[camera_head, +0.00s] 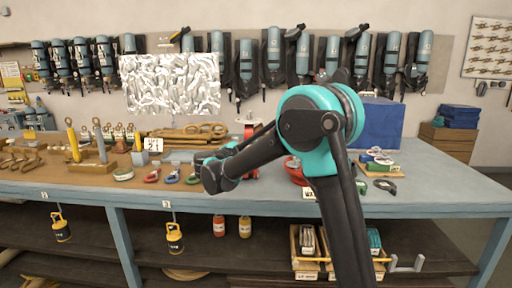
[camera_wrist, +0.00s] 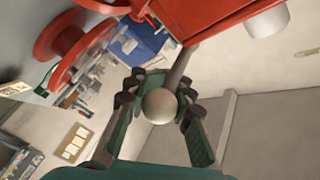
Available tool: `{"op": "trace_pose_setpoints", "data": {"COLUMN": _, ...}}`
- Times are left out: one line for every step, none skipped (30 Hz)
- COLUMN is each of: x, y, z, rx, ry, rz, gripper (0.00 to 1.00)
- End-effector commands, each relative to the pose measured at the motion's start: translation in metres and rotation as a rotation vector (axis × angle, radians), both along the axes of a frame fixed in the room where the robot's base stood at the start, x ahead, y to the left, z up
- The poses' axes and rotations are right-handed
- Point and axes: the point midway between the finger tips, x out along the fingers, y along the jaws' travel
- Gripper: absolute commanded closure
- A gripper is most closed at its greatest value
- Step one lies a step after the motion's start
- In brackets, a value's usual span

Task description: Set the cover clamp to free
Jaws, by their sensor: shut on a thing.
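In the wrist view, a round beige-grey ball knob (camera_wrist: 159,106) sits between the two fingers of my gripper (camera_wrist: 157,92), which is shut on it. A dark tapered lever (camera_wrist: 179,68) runs from behind the knob up to a red metal body (camera_wrist: 215,22). This looks like the cover clamp's handle, but no free or locked marking can be read. In the head view my gripper is largely hidden by my dark and teal arm, which reaches over the bench. Part of a red item (camera_head: 296,171) shows behind the arm.
The blue-grey workbench (camera_head: 430,190) holds tools, coloured rings and a number 1 card (camera_head: 153,144). A blue box (camera_head: 380,122) stands behind my arm. Breathing sets hang along the wall.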

Motion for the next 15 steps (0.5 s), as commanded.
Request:
{"op": "trace_pose_setpoints", "data": {"x": -0.0009, "y": -0.0009, "z": -0.0031, "rx": 0.005, "ry": 0.005, "rz": -0.002, "gripper": 1.0}}
{"op": "trace_pose_setpoints", "data": {"x": -0.0009, "y": -0.0009, "z": -0.0031, "rx": 0.005, "ry": 0.005, "rz": -0.002, "gripper": 1.0}}
{"op": "trace_pose_setpoints", "data": {"x": -0.0009, "y": -0.0011, "z": -0.0032, "rx": 0.004, "ry": 0.005, "rz": -0.002, "gripper": 1.0}}
{"op": "trace_pose_setpoints", "data": {"x": -0.0009, "y": -0.001, "z": -0.0031, "rx": 0.004, "ry": 0.005, "rz": -0.002, "gripper": 1.0}}
{"op": "trace_pose_setpoints", "data": {"x": -0.0009, "y": -0.001, "z": -0.0031, "rx": 0.004, "ry": 0.005, "rz": -0.002, "gripper": 1.0}}
{"op": "trace_pose_setpoints", "data": {"x": -0.0008, "y": -0.0011, "z": -0.0031, "rx": 0.004, "ry": 0.005, "rz": -0.002, "gripper": 1.0}}
{"op": "trace_pose_setpoints", "data": {"x": -0.0008, "y": -0.0011, "z": -0.0031, "rx": 0.004, "ry": 0.005, "rz": -0.002, "gripper": 1.0}}
{"op": "trace_pose_setpoints", "data": {"x": -0.0008, "y": -0.0011, "z": -0.0031, "rx": 0.005, "ry": 0.005, "rz": -0.002, "gripper": 0.81}}
{"op": "trace_pose_setpoints", "data": {"x": -0.0008, "y": -0.001, "z": -0.003, "rx": 0.004, "ry": 0.005, "rz": -0.002, "gripper": 0.76}}
{"op": "trace_pose_setpoints", "data": {"x": -0.0007, "y": -0.001, "z": -0.0029, "rx": 0.004, "ry": 0.005, "rz": -0.002, "gripper": 0.72}}
{"op": "trace_pose_setpoints", "data": {"x": -0.0006, "y": -0.0009, "z": -0.0027, "rx": 0.004, "ry": 0.005, "rz": -0.002, "gripper": 0.69}}
{"op": "trace_pose_setpoints", "data": {"x": -0.0005, "y": -0.0008, "z": -0.0024, "rx": 0.003, "ry": 0.004, "rz": -0.001, "gripper": 0.64}}
{"op": "trace_pose_setpoints", "data": {"x": -0.0005, "y": -0.0008, "z": -0.0022, "rx": 0.003, "ry": 0.004, "rz": -0.001, "gripper": 0.6}}
{"op": "trace_pose_setpoints", "data": {"x": -0.0004, "y": -0.0007, "z": -0.002, "rx": 0.003, "ry": 0.004, "rz": -0.001, "gripper": 0.57}}
{"op": "trace_pose_setpoints", "data": {"x": -0.0003, "y": -0.0006, "z": -0.0017, "rx": 0.003, "ry": 0.004, "rz": -0.001, "gripper": 0.57}}
